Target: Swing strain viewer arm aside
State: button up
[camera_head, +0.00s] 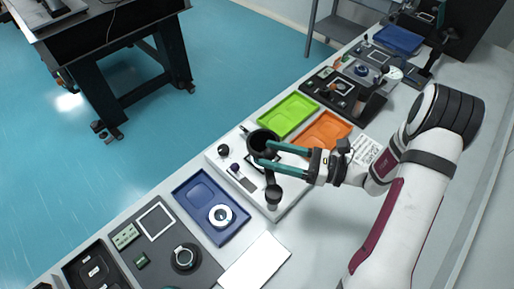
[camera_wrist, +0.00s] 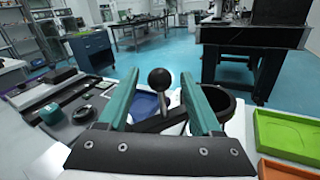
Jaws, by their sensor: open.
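The strain viewer is a white base (camera_head: 225,163) on the bench with a black round cup-like head (camera_head: 262,137), small dark knobs and a dark arm. A black knob (camera_head: 273,194) stands at the front of the base. My gripper (camera_head: 263,153) is open, its two teal fingers reaching over the base beside the round head. In the wrist view a black ball knob (camera_wrist: 159,79) on a short stem appears between the fingers (camera_wrist: 160,88). The round head (camera_wrist: 222,99) is just right of the right finger there. The fingers hide part of the arm; contact cannot be told.
A green tray (camera_head: 288,105) and an orange tray (camera_head: 326,122) lie beyond the viewer. A blue tray (camera_head: 198,229) with a white ring lies on the near side, beside a white sheet (camera_head: 255,266). More instruments line the bench at both ends. Blue floor lies beyond its edge.

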jog(key=x, duration=0.4)
jog(key=shift+a, duration=0.2)
jog(key=shift+c, duration=0.2)
grip_shut()
dwell(1.0)
